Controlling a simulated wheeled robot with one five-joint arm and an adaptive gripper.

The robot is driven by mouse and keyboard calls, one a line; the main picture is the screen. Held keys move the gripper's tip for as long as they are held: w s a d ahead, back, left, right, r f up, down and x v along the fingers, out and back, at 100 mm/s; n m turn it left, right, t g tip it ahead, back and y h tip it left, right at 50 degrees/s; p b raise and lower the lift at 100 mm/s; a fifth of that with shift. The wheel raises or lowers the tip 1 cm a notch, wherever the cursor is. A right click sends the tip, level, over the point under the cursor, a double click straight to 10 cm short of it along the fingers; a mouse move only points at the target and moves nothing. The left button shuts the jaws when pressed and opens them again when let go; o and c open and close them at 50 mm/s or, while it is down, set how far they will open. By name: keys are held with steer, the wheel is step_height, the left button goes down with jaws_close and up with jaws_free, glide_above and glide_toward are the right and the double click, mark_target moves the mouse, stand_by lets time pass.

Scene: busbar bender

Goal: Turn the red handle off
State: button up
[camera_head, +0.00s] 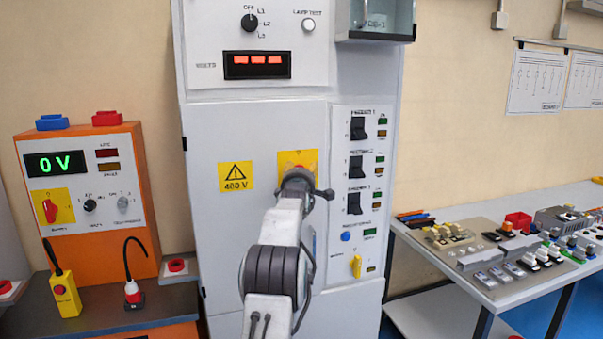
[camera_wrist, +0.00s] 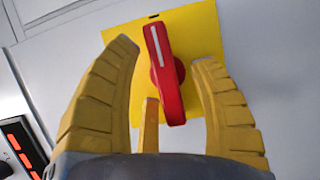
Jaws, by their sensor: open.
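The red handle (camera_wrist: 165,75) is a rotary switch with a white stripe, set on a yellow square plate (camera_wrist: 205,28) on the grey cabinet door. In the wrist view the handle stands nearly upright, tilted slightly. My gripper (camera_wrist: 160,65) is open, with its yellow fingers on the left and right of the handle and gaps showing on both sides. I cannot tell how far the fingertips are from the plate. In the head view my gripper (camera_head: 297,182) is in front of the yellow plate (camera_head: 311,158) and hides most of the handle.
The tall grey cabinet (camera_head: 215,135) bears a 400 V warning sign (camera_head: 236,176) and a column of black switches (camera_head: 356,167). An orange tester (camera_head: 145,200) reading 0 V stands to the left. A table (camera_head: 505,290) with several components stands to the right.

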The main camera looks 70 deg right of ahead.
steer(key=shift+c, duration=0.2)
jaws_close()
stand_by(0.3)
